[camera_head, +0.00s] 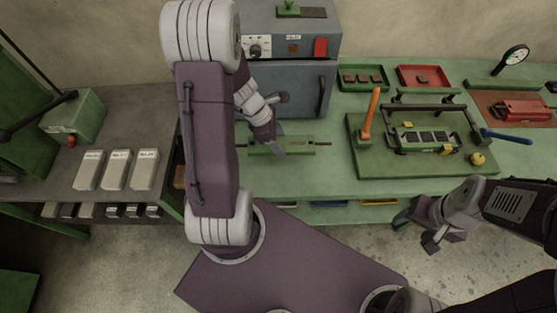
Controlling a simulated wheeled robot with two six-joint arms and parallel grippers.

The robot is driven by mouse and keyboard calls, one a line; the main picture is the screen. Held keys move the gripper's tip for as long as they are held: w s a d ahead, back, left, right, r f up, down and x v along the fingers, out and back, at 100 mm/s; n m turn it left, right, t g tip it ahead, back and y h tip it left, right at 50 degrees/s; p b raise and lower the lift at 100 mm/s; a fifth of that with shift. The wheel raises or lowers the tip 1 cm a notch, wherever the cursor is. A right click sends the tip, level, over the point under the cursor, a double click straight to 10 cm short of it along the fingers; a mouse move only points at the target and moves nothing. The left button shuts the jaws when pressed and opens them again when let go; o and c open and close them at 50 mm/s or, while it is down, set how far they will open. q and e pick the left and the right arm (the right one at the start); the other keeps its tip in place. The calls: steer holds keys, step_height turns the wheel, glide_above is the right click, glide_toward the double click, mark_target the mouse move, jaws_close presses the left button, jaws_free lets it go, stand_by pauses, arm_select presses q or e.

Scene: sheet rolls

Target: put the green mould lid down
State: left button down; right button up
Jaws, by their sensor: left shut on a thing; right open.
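The green mould lid (300,146) is a flat green block with thin dark rods at its left and right ends. It is in front of the grey oven, over the green bench. My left gripper (276,147) is shut on it near its middle-left. I cannot tell whether the lid touches the bench top. My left arm hides part of the area left of it. My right gripper (420,228) is open and empty, in front of the bench's front edge, above the floor.
A green board (375,160) carries a mould frame (425,140) and an orange-handled tool (371,112). Green (363,78) and red (423,77) trays stand behind. The oven (290,85) stands behind the lid. Bare bench (325,180) lies before the lid.

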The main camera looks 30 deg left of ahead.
arm_select(q)
steer(key=f, duration=0.2)
steer(key=f+b, duration=0.1)
steer(key=f, duration=0.1)
steer(key=shift+s+a, duration=0.2)
steer(key=shift+a, duration=0.05)
steer(key=shift+w+f, duration=0.1)
steer(key=shift+f, duration=0.3)
steer(key=shift+w, duration=0.1)
steer(key=shift+d+f+b, duration=0.15)
steer(key=shift+f+b, duration=0.15)
steer(key=shift+b, duration=0.1)
step_height(320, 180, down, 3)
steer(key=shift+r+b, duration=0.1)
steer(key=shift+b, duration=0.6)
